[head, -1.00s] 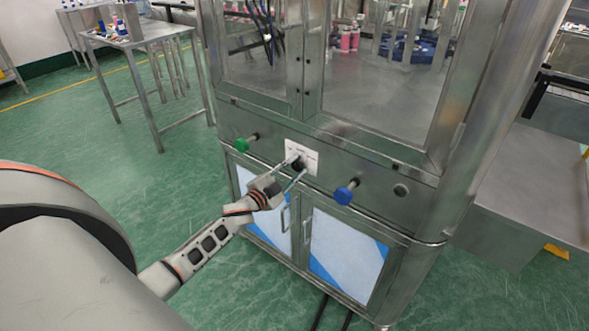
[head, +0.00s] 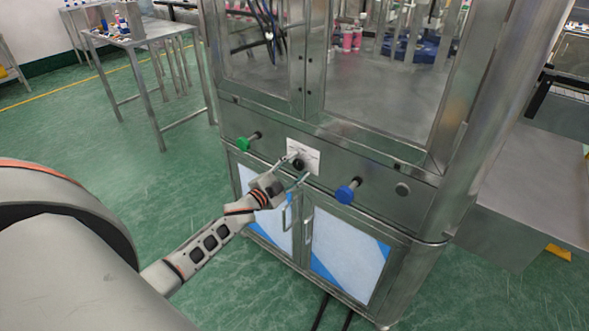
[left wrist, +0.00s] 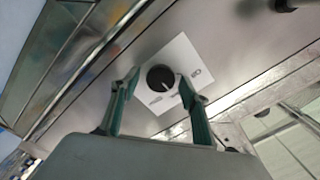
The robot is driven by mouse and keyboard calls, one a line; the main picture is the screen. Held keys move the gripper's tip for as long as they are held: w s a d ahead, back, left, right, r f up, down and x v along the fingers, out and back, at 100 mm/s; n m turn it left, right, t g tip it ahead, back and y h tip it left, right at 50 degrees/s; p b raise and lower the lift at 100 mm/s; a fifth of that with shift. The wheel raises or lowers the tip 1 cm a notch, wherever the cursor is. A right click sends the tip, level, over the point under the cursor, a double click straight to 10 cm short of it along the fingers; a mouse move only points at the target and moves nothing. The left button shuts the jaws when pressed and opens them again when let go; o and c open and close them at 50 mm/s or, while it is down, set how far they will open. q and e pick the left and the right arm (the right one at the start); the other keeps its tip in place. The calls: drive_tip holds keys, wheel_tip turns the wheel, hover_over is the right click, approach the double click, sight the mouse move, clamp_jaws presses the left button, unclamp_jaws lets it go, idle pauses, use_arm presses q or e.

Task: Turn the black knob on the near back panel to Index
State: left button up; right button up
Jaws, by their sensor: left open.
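The black knob (head: 298,163) sits on a white label plate (head: 312,152) on the steel panel of the machine. In the left wrist view the knob (left wrist: 160,77) is round with a pale pointer line, and the label's lettering is too small to read. My left gripper (head: 291,167) is open in front of the knob. In the left wrist view its two fingers (left wrist: 158,92) stand apart on either side of the knob, and a gap shows between them and it. My right gripper is not in view.
A green button (head: 243,144) is left of the knob and a blue button (head: 346,192) is right of it. A round dark fitting (head: 402,189) is farther right. Cabinet doors with a handle (head: 285,215) lie below. A steel table (head: 150,32) stands at the back left.

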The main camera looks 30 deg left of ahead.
use_arm(q)
drive_tip(key=s, duration=1.2)
drive_tip(key=shift+a, duration=0.45)
